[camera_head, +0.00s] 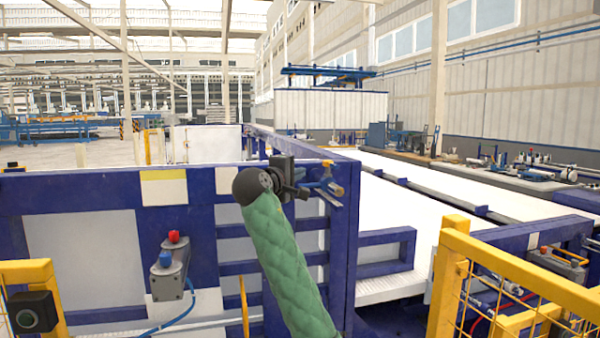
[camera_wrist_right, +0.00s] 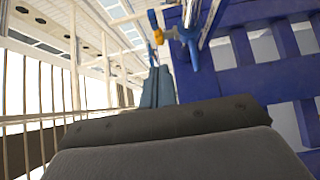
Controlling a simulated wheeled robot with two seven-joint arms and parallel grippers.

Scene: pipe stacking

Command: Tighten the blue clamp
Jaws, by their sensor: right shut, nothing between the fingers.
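The blue clamp (camera_head: 325,190) sits at the upper corner of the blue frame, with a tan or yellowish end pointing right. In the right wrist view the clamp (camera_wrist_right: 184,36) shows near the top centre, against the blue frame, with an orange-yellow end on its left. My right gripper (camera_head: 302,191) is dark, at the end of my green-sleeved arm. It is shut and empty, just left of the clamp in the head view. I cannot tell whether they touch. My left gripper is not in view.
The blue frame (camera_head: 203,225) with open slats stands right behind my arm. A grey box with red and blue buttons (camera_head: 170,268) hangs on it at the left. Yellow guard rails (camera_head: 520,268) stand at the right. A long white surface (camera_head: 375,215) lies beyond.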

